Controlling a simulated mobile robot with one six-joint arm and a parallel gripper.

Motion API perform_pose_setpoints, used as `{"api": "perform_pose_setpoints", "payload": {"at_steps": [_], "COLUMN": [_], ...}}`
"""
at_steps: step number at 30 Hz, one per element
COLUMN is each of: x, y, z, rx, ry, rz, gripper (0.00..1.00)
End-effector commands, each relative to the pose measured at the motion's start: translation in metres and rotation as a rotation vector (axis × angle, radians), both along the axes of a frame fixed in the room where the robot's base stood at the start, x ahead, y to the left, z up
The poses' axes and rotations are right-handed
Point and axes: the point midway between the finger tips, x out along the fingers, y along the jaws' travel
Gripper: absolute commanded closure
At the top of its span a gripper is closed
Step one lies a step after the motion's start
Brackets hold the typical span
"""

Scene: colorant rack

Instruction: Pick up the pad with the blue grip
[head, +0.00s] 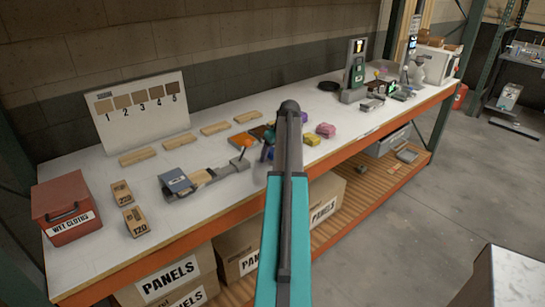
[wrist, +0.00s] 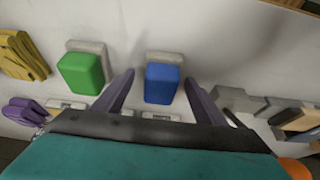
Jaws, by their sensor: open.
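The pad with the blue grip (wrist: 161,84) lies on the white bench top in the wrist view, its pale base (wrist: 165,58) showing beyond the blue block. My gripper (wrist: 157,80) is open, with one finger on each side of the blue grip in the picture. The fingers look apart from it, and I cannot tell how high they are above the bench. A pad with a green grip (wrist: 81,74) lies to the left, outside the fingers.
Yellow (wrist: 22,55) and purple (wrist: 24,110) items lie left of the pads in the wrist view. A grey tool (wrist: 240,102) is at the right. In the head view, a red box (head: 66,208) stands at the bench's left end, and a sample board (head: 135,115) stands behind.

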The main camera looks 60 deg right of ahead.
Motion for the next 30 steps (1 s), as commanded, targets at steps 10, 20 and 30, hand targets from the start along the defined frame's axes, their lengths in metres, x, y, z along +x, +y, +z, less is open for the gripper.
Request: {"api": "perform_pose_setpoints", "payload": {"at_steps": [10,20,30], "x": [0.001,0.001,0.001], "y": [0.0,0.0,0.0], "z": [0.0,0.001,0.014], "rx": [0.0,0.0,-0.002], "ry": [0.0,0.0,-0.001], "rz": [0.001,0.001,0.001], "gripper": [0.72,0.8,0.8]}}
